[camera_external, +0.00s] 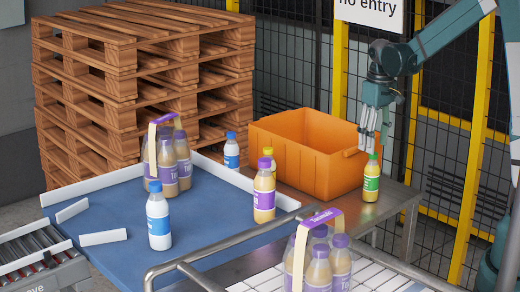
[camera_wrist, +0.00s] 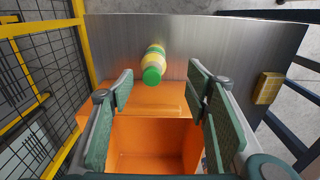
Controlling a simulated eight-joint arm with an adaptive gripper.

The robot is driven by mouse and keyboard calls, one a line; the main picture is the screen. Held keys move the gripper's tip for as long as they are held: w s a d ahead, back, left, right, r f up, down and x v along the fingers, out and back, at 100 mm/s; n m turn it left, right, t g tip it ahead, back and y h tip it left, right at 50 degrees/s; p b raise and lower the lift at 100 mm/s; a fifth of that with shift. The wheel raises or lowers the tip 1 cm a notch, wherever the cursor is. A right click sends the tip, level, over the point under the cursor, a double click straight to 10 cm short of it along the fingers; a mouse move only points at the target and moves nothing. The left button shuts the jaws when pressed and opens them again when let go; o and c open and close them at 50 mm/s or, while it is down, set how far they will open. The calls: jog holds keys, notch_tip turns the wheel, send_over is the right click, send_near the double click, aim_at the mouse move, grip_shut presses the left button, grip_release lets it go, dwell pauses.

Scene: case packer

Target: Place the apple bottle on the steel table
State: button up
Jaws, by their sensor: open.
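The apple bottle, with a green cap and green label (camera_external: 371,182), stands upright on the steel table (camera_external: 398,197) beside the right end of the orange crate. In the wrist view the bottle (camera_wrist: 155,62) shows cap-first, beyond and between my fingertips, on the bare steel table (camera_wrist: 225,42). My gripper (camera_external: 372,142) is just above the bottle's cap in the external view. Its fingers are spread in the wrist view (camera_wrist: 160,82), with nothing held between them. Whether the fingertips touch the cap cannot be told.
The orange crate (camera_external: 291,136) is close left of the bottle. Several other bottles stand on the blue surface (camera_external: 105,212) and nearby, including a purple-capped one (camera_external: 264,191). Yellow fence posts (camera_external: 477,118) rise behind. The table around the bottle's far side is clear.

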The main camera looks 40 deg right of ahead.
jog(key=s+a+r+t, duration=0.3)
jog(key=s+a+r, duration=0.5)
jog(key=s+r, duration=0.25)
jog(key=s+a+t, duration=0.2)
jog(key=s+a, duration=0.1)
jog(key=s, duration=0.5)
jog(key=s+a+t, duration=0.1)
jog(key=s+a, duration=0.2)
jog(key=s, duration=0.5)
jog(key=shift+a+r+t, duration=0.3)
jog(key=shift+r+t, duration=0.1)
